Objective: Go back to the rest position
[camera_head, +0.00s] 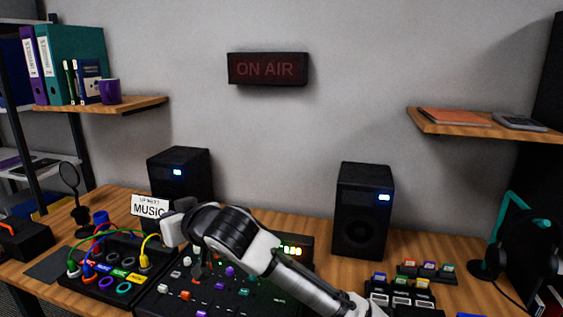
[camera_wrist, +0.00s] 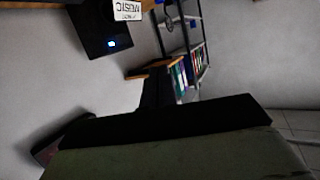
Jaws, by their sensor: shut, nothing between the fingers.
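My gripper (camera_head: 174,228) is at the end of my white and black arm, over the back of the desk between the cable box and the mixer. It is shut and empty, though its fingertips are hard to make out. A black cable box (camera_head: 72,283) sits at the left front with coloured labels and ring sockets. A yellow cable (camera_head: 145,243), a green cable (camera_head: 76,252), a red cable (camera_head: 96,241) and a blue cable (camera_head: 88,262) arch over it. The yellow plug stands in the box. In the wrist view a large dark shape fills the lower part.
A mixer (camera_head: 225,293) lies below my arm. A left speaker (camera_head: 190,172), a MUSIC sign (camera_head: 150,206), a right speaker (camera_head: 361,212) and a microphone (camera_head: 72,184) stand on the desk. Headphones (camera_head: 528,250) are at the right. Bare desk (camera_head: 425,248) shows beside the right speaker.

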